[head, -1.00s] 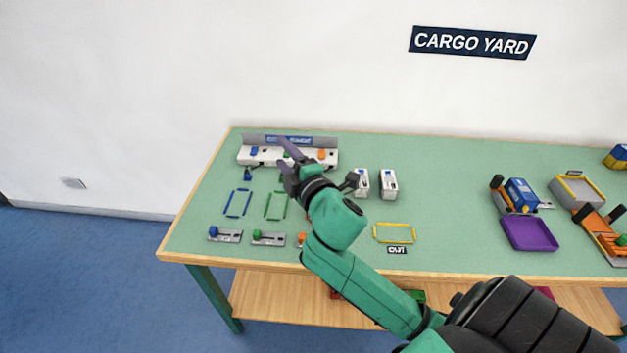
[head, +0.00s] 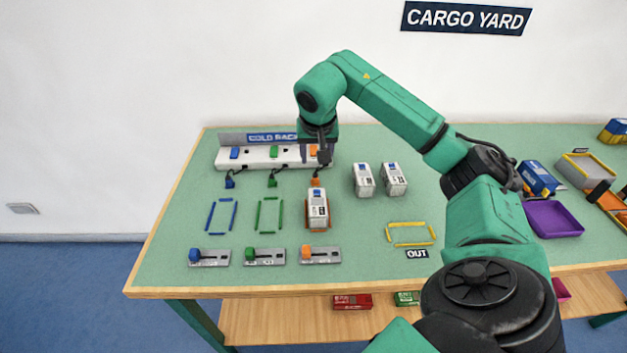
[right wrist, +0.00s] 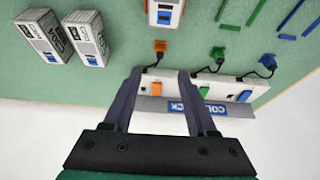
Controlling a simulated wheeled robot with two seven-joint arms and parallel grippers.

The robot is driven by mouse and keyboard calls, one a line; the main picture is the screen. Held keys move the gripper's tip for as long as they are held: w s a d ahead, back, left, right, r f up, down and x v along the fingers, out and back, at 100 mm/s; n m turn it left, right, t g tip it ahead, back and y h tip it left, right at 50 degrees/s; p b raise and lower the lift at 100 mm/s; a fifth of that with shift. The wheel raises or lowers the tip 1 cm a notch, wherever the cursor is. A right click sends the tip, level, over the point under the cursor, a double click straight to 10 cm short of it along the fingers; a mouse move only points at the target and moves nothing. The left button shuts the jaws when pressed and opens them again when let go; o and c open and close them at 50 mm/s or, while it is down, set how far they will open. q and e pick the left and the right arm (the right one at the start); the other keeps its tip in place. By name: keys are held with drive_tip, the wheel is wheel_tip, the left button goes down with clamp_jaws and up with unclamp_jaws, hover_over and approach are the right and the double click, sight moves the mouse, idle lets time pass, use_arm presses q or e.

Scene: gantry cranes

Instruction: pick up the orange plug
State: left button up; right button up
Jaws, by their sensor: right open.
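The orange plug (head: 315,182) lies on the green table at the end of a black cable, between the cold rack and a white container. It also shows in the right wrist view (right wrist: 160,46), beyond the fingertips. My right gripper (head: 318,158) points down at the right end of the rack, a little behind the plug in the head view. In the right wrist view its two fingers (right wrist: 160,76) are apart, with nothing held. The black cable passes between the fingers in that view. My left gripper is not in view.
The white rack (head: 262,156) carries blue, green and orange blocks. Blue (head: 230,182) and green (head: 272,180) plugs lie to the left. A white container (head: 317,212) stands in the orange outline; two more (head: 378,180) stand right. Sliders line the front edge.

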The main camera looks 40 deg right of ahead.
sight(315, 175)
drive_tip(key=x, duration=1)
drive_tip(key=shift+w+d+f, duration=0.15)
drive_tip(key=shift+f, duration=0.1)
clamp_jaws()
